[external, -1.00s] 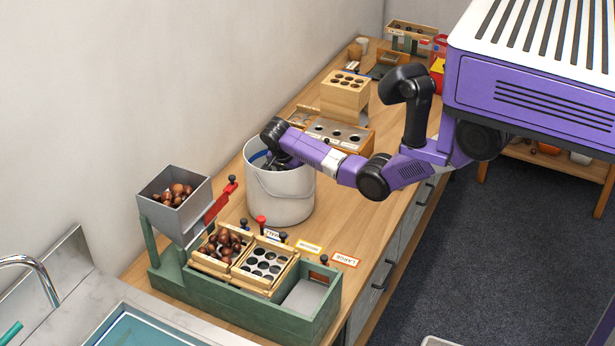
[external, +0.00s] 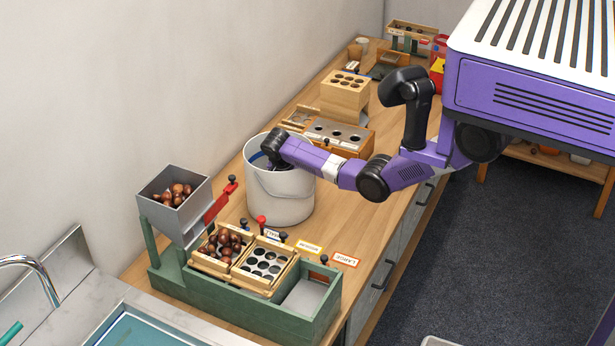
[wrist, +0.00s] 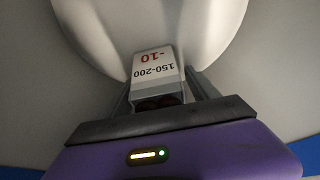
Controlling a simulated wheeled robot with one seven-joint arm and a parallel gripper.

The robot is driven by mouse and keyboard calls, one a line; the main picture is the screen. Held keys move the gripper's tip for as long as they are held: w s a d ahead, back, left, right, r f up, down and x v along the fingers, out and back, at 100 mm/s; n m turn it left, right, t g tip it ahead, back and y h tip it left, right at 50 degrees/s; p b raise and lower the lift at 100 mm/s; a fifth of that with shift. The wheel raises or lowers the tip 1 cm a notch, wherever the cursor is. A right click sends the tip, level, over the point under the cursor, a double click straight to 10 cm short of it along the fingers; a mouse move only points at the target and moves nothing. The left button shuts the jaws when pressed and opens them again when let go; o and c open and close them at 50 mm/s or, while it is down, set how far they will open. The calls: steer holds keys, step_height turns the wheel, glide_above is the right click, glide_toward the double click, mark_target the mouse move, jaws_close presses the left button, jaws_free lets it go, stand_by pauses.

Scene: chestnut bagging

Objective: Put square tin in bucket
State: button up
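The white bucket (external: 283,196) stands on the wooden counter, with its wire handle hanging at the front. My arm reaches over its rim, and my gripper is down inside it, hidden by the bucket in the external view. In the wrist view my gripper (wrist: 160,82) has its fingers on either side of the square tin (wrist: 155,60), apparently shut on it. The tin is light grey with a label reading "150-200" and "-10", and dark brown contents show at its near end. Pale bucket walls surround it. I cannot tell whether the tin touches the bottom.
A green sorting stand (external: 240,300) with chestnut trays and a grey hopper (external: 178,215) stands in front of the bucket. A wooden block with holes (external: 345,95) and a wooden rack (external: 350,140) stand behind. Some counter right of the bucket is clear.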

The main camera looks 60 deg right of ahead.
steer(key=shift+r, duration=0.1)
steer(key=r, duration=0.6)
steer(key=a+r, duration=0.1)
steer(key=r, duration=0.3)
steer(key=shift+a, duration=0.1)
stand_by(0.3)
